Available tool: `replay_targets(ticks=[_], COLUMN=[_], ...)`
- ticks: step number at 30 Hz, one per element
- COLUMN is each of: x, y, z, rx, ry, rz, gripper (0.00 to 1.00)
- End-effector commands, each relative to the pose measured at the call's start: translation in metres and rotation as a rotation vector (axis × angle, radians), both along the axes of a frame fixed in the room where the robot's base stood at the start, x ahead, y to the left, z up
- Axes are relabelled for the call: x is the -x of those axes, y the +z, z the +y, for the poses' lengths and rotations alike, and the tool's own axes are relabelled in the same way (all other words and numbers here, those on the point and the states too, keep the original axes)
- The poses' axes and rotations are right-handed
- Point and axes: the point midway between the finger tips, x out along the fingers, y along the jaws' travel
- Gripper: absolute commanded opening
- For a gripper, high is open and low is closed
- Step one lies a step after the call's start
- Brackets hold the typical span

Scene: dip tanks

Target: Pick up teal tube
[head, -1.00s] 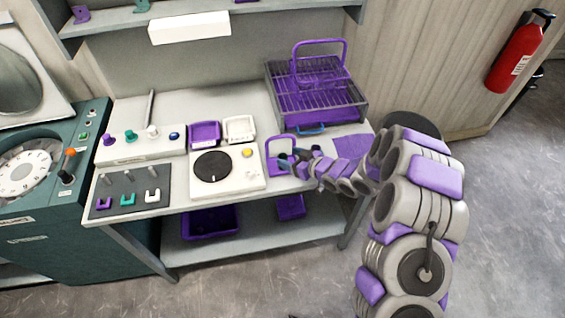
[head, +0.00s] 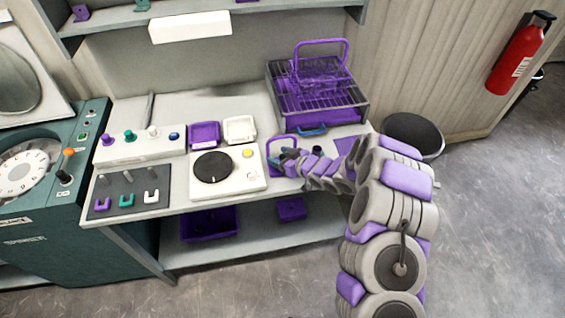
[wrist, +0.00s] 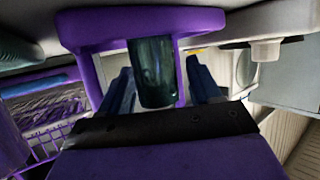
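The dark teal tube (wrist: 153,72) shows in the wrist view, hanging in a purple holder (wrist: 95,28) whose frame surrounds its upper part. My gripper (wrist: 163,85) is open, with one dark blue finger to each side of the tube and a visible gap on both sides. In the head view my gripper (head: 289,161) is at the front right of the bench, at the small purple holder (head: 271,146). The tube cannot be made out there, as the gripper and holder cover that spot.
A purple wire-topped tank (head: 322,112) stands behind the gripper. A white balance-like device with a black disc (head: 212,166) is to the left. A peg board with coloured clips (head: 130,190) is further left. A grey bin (head: 413,137) stands on the floor at right.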

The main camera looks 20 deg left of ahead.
Motion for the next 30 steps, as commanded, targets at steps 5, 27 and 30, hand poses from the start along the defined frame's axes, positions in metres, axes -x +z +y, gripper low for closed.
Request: replay_targets(ticks=[5, 27, 30], x=[0.0, 0.0, 0.0], y=[0.0, 0.004, 0.012], z=[-0.001, 0.001, 0.001], rx=[0.0, 0.003, 0.003], ry=[0.0, 0.001, 0.001], rz=[0.001, 0.002, 0.001], gripper=[0.45, 0.1, 0.1])
